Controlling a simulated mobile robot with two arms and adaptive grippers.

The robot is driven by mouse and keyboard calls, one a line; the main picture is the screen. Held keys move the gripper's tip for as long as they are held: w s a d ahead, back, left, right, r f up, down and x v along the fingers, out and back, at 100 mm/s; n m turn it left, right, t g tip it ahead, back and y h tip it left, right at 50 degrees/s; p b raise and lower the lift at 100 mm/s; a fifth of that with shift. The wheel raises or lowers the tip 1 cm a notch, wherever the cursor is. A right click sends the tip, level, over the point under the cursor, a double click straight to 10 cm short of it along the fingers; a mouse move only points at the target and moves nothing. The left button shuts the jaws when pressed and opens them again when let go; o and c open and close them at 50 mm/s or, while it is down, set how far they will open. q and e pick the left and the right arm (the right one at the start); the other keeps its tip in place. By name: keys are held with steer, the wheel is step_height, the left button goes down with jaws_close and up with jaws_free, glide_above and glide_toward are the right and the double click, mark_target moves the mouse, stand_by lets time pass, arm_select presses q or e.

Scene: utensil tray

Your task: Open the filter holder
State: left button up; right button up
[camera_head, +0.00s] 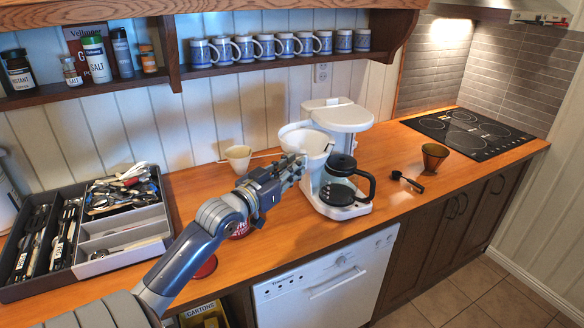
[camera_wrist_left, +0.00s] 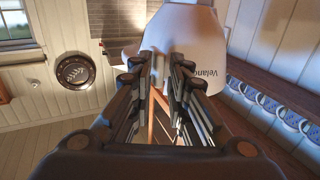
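The white coffee maker (camera_head: 338,118) stands on the wooden counter, with its glass jug (camera_head: 338,190) on its base. The funnel-shaped filter holder (camera_head: 305,142) juts out to the left of the machine's body, and its hollow top shows. My left gripper (camera_head: 296,166) is at the filter holder's lower left side; whether it touches cannot be told. In the left wrist view the fingers (camera_wrist_left: 166,62) stand with a narrow gap, nothing clearly gripped between them, and the white machine (camera_wrist_left: 185,45) is just beyond the tips. My right gripper is not in view.
A cutlery tray (camera_head: 78,268) lies at the left. A small cup (camera_head: 238,157) stands behind my left gripper. A black scoop (camera_head: 407,182) and a brown cup (camera_head: 434,156) are right of the machine, before the hob (camera_head: 470,131). Mugs (camera_head: 283,45) line the shelf above.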

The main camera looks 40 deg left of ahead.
arm_select(q)
steer(key=s+d, duration=0.1)
steer(key=s, duration=1.1)
steer(key=shift+d, duration=0.15)
steer(key=shift+w, duration=0.1)
steer(key=shift+c, duration=0.6)
